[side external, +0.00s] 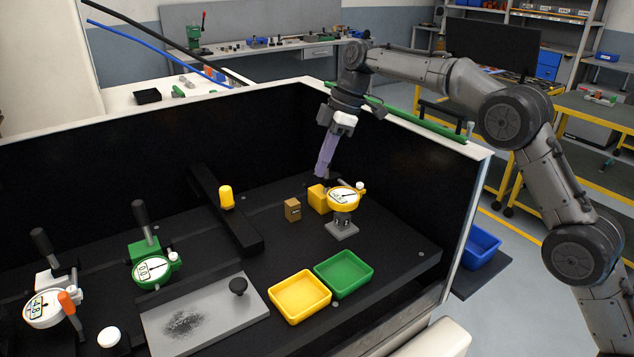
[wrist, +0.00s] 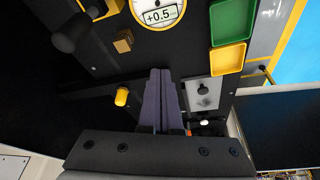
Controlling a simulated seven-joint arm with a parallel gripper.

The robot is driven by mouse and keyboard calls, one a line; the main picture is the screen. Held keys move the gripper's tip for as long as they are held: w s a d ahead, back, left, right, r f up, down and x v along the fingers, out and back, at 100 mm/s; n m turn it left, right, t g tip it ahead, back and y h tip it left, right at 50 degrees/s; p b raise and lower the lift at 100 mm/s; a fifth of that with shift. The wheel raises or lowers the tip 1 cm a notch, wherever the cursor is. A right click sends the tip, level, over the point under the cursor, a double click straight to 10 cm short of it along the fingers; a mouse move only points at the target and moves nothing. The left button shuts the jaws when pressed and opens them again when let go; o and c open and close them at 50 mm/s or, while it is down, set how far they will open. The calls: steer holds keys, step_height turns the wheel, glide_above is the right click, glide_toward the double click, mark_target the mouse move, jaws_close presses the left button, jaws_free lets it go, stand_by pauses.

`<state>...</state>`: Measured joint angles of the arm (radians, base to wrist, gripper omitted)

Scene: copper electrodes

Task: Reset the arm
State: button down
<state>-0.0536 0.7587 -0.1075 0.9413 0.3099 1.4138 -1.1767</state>
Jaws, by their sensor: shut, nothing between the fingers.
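My gripper (side external: 323,172) hangs over the back of the black work surface, its purple fingers pointing down and slightly left. In the wrist view the fingers (wrist: 160,76) lie together, shut with nothing between them. A copper-coloured block (side external: 292,209) stands on the surface to the left of the gripper, apart from it; it also shows in the wrist view (wrist: 123,41). A yellow dial gauge (side external: 343,198) stands just below and right of the fingertips in the side view. Its face in the wrist view (wrist: 160,14) reads +0.5.
A yellow tray (side external: 299,297) and a green tray (side external: 344,273) sit empty at the front. A grey plate with a dark smudge (side external: 205,315) and black knob lies left of them. Green (side external: 152,270) and white (side external: 44,308) gauges stand further left. Black walls enclose the back and right.

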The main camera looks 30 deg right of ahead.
steer(key=s+d+r+t, duration=0.2)
steer(key=s+r, duration=0.4)
steer(key=r, duration=0.7)
steer(key=s+d+r+m+t, duration=0.15)
steer(key=s+r, duration=0.25)
steer(key=s, duration=0.9)
steer(key=s+d+f+m+h, duration=0.1)
steer(key=s+d+f+m, duration=0.15)
steer(key=s, duration=0.55)
steer(key=s+d+f+m+h, duration=0.1)
steer(key=s+f+m, duration=0.2)
steer(key=s, duration=0.5)
steer(key=s+d+f+m, duration=0.1)
steer(key=s+f+m, duration=0.2)
steer(key=f, duration=0.3)
steer(key=s+d+f+m+h, duration=0.1)
steer(key=s+f+m, duration=0.2)
steer(key=f, duration=0.3)
steer(key=shift+s+d+m+t+h, duration=0.25)
steer(key=shift+d+m+t+h, duration=0.05)
steer(key=shift+d+m+t, duration=0.1)
